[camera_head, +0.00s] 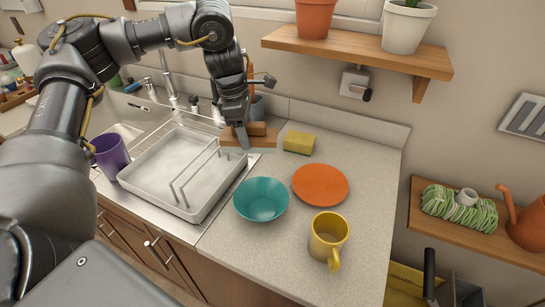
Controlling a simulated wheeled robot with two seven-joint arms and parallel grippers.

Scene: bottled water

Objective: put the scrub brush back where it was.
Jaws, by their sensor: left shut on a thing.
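The scrub brush (257,129) appears as a brown wooden block at the back of the counter, beside the sink. My left gripper (241,136) reaches down from above and is shut on it. The brush is low, over or on a flat brown piece (264,141) with a pale edge; I cannot tell whether they touch. The gripper and wrist hide part of the brush. My right gripper is not in view.
A yellow sponge (299,142) lies just right of the brush. A grey dish rack (180,205) is in front-left, with a purple cup (110,156) beside it. A teal bowl (261,200), orange plate (320,184) and yellow mug (327,240) stand on the counter. A wooden shelf (340,50) hangs above.

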